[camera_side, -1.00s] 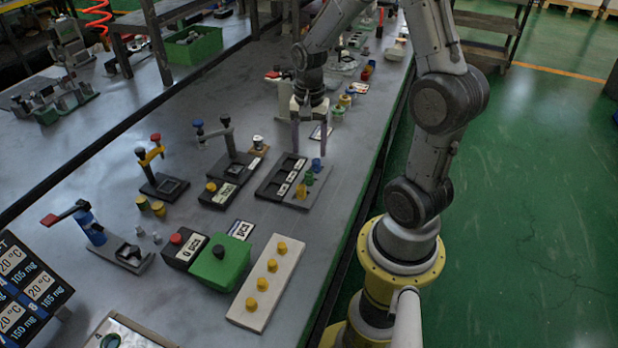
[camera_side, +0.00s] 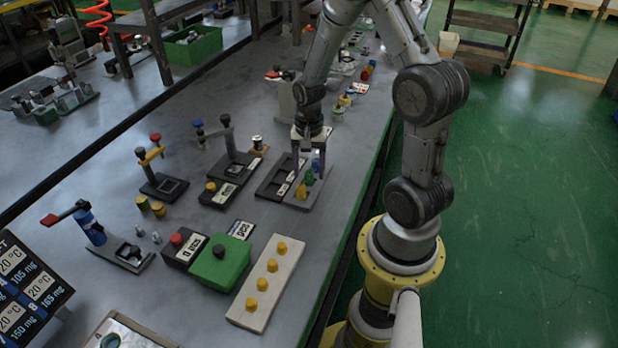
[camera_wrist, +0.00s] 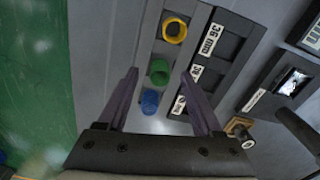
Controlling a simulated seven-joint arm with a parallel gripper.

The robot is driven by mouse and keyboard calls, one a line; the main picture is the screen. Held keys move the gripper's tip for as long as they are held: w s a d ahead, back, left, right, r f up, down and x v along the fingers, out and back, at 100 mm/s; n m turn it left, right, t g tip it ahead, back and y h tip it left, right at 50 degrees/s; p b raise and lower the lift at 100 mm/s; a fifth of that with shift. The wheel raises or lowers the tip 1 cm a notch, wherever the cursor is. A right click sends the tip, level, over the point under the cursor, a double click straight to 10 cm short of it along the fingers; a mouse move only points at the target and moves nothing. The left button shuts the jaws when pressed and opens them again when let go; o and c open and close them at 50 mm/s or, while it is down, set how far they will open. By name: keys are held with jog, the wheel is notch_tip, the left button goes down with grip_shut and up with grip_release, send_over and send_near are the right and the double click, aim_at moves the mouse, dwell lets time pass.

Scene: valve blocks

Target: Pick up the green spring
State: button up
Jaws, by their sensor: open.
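The green spring (camera_wrist: 159,71) stands on a grey strip between a yellow spring (camera_wrist: 174,30) and a blue spring (camera_wrist: 150,101) in the wrist view. In the side view the green spring (camera_side: 309,177) is small, next to the yellow one (camera_side: 301,191). My gripper (camera_wrist: 160,75) is open, its two purple fingers on either side of the green and blue springs. In the side view my gripper (camera_side: 308,165) is low over the strip, and its fingers partly hide the blue spring. I cannot tell whether the fingers touch anything.
A black tray with labelled square pockets (camera_wrist: 222,45) lies right beside the strip. A green box with a black knob (camera_side: 220,262) and a pale board with several yellow knobs (camera_side: 265,285) stand nearer the camera. The table edge is close on the right.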

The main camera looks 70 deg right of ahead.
grip_shut()
jog(key=shift+r, duration=0.1)
